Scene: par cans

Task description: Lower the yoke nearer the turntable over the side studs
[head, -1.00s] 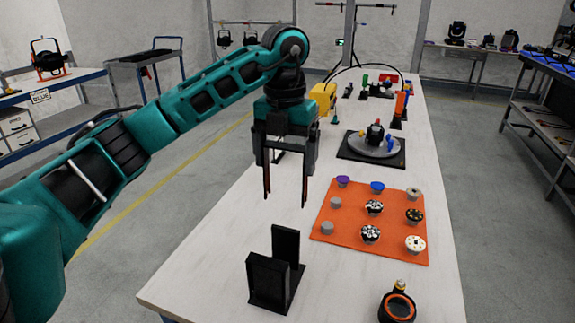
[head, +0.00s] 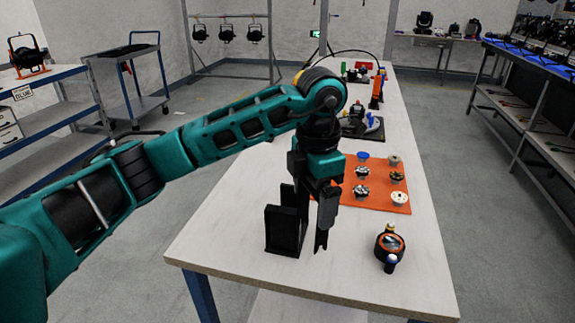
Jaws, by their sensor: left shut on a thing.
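My left gripper (head: 322,200) points down and is shut on the dark yoke (head: 321,238), which hangs with its arms downward, nearly edge-on, its lower end notched. The gripper hides the yoke's top. The yoke is just right of a black stand with two upright plates (head: 283,231); I cannot tell whether they touch. The black can body with an orange ring (head: 378,250) is on the table, right of the yoke and apart from it. Its studs show as a pale knob (head: 391,228) and a blue-tipped one (head: 390,263). My right gripper is not in view.
An orange mat (head: 380,201) with several round lamp parts lies behind the can. The turntable (head: 372,131) is farther back, partly hidden by my arm. Bare table (head: 350,275) surrounds the can, with the front edge close by.

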